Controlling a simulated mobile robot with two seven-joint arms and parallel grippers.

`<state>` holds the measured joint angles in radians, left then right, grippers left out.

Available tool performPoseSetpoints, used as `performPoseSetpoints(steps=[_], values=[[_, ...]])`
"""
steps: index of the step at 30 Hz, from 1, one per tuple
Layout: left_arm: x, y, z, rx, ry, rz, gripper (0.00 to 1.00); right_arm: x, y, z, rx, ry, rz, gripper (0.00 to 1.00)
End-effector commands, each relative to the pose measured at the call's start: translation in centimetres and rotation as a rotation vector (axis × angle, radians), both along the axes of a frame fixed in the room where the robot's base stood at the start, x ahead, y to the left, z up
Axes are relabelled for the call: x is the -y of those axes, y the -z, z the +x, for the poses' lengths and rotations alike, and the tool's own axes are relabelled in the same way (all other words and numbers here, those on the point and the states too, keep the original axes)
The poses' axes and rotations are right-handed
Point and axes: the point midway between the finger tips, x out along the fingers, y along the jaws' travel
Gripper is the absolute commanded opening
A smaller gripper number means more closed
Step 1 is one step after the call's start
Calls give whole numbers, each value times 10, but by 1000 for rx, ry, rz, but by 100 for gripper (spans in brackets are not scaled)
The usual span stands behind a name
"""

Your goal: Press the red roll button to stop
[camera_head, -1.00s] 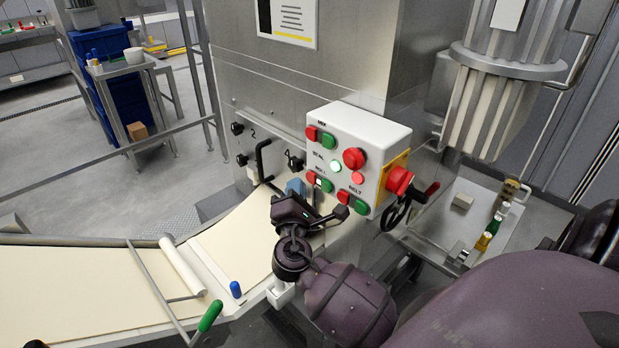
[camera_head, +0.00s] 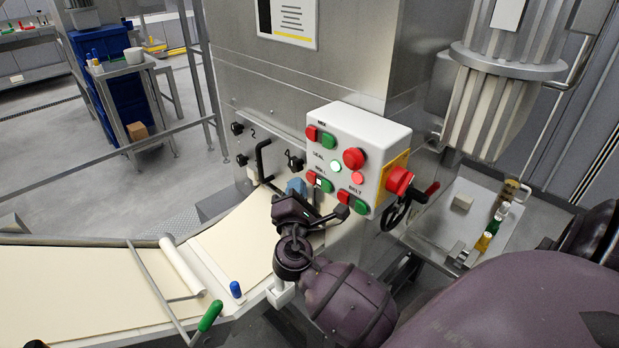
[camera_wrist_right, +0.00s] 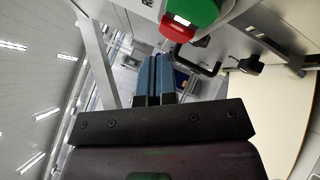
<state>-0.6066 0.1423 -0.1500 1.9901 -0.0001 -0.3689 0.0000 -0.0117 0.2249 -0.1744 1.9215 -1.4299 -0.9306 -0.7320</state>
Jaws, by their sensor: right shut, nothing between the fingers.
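The white control box (camera_head: 362,140) stands on the machine's side with labelled red and green buttons. The red roll button (camera_head: 311,177) is in the lower left row, beside the green roll button (camera_head: 326,186). It also shows in the right wrist view as a red button (camera_wrist_right: 178,29) next to a green one (camera_wrist_right: 196,9). My right gripper (camera_head: 296,186) is shut and empty, its blue fingers just left of and slightly below the red roll button. In the right wrist view its fingertips (camera_wrist_right: 154,68) lie below the button, with a visible gap. My left gripper is out of view.
A red knob (camera_head: 400,180) on a yellow plate sits on the box's right side, with a black handwheel (camera_head: 400,208) below it. A black bent handle (camera_head: 262,160) is left of my gripper. The pasta sheet (camera_head: 240,235) runs along the belt below.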

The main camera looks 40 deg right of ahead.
Motion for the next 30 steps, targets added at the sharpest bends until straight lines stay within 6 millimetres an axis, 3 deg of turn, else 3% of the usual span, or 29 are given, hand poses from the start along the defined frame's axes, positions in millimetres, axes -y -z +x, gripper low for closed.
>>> performPoseSetpoints(steps=[30], values=[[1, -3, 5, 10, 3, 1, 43, 10, 0, 1, -1, 0, -1, 0]])
